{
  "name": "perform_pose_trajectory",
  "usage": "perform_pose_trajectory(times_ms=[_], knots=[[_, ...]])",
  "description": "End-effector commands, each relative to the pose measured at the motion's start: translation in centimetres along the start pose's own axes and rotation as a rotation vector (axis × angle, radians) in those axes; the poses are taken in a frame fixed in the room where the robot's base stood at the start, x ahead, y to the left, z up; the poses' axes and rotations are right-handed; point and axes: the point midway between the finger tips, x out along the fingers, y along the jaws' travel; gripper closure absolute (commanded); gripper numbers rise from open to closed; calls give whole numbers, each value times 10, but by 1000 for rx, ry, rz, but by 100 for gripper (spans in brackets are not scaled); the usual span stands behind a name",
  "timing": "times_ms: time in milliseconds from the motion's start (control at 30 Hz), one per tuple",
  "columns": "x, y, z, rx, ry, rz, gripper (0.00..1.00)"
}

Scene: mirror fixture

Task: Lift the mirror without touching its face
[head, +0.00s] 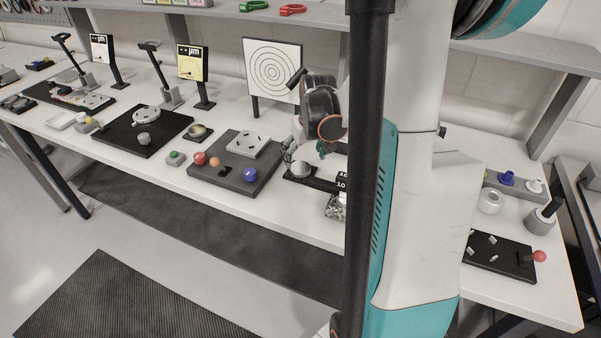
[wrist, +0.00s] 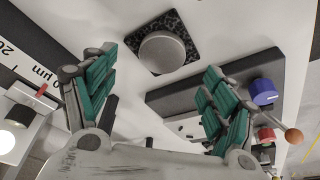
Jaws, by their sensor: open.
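A round grey disc, which looks like the mirror (wrist: 162,52), lies flat on a dark speckled square pad (wrist: 140,34) in the wrist view. In the wrist view my gripper (wrist: 160,76) is open, with one green-padded finger on each side of the picture and the disc beyond, between the tips. The fingers look apart from the disc, and nothing is between them.
A dark fixture plate (head: 215,172) with blue, orange and red knobs stands left of the pad. A block marked "10" (head: 342,184) stands close on the right. A target board (head: 272,68) stands behind. The white bench between these is narrow but bare.

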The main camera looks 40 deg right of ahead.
Motion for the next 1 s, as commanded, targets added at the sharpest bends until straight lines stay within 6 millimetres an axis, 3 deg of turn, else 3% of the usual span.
perform_pose_trajectory(times_ms=[167, 500, 767, 1000], knots=[[9, -1, 0, 0, 0, 0, 22], [53, -2, 1, 1, 0, 0, 22], [55, -3, 1, 1, 0, 0, 22], [55, -3, 1, 1, 0, 0, 73]])
